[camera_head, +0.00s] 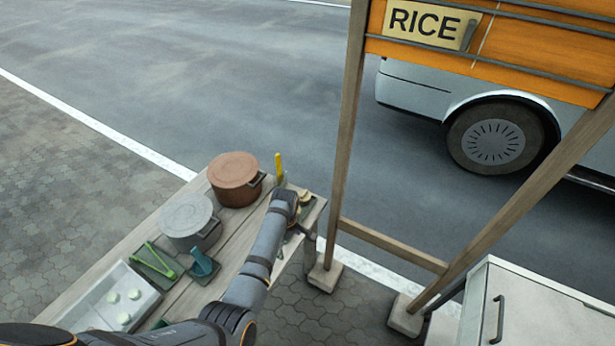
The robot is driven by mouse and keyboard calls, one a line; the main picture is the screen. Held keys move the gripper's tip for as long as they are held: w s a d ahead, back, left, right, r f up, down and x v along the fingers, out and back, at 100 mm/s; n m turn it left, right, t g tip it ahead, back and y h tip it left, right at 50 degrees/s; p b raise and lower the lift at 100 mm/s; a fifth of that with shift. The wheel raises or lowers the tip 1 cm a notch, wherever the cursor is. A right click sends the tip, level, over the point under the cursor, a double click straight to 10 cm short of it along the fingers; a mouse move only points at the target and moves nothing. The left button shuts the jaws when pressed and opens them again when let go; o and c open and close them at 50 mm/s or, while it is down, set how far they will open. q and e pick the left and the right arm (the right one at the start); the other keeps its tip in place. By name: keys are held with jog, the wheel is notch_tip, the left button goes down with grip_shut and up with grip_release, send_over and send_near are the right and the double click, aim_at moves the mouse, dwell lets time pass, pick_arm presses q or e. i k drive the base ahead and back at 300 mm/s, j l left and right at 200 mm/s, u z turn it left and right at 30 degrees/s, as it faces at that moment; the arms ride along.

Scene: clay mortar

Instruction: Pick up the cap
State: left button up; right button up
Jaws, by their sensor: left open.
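My left arm reaches across the wooden table from the lower left. My left gripper (296,214) is at the table's far right end, over or beside a dark board (314,208). It is small and partly hidden by my own wrist, and I see nothing held in it. Small pale tan round pieces (304,198) show close beside the wrist. I cannot tell for sure which thing is the cap. A brown pot with a flat round lid (233,168) and a grey pot with a flat lid (186,213) stand left of my arm. My right gripper is not in view.
A yellow upright item (279,167) stands behind my wrist. Green tongs (160,262), a teal scoop (203,264) and a clear tray (95,312) with pale round pieces are nearer. A wooden signpost frame (344,120) and a white cabinet (540,310) stand right.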

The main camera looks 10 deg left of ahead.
aim_at(305, 195)
jog(key=i, duration=1)
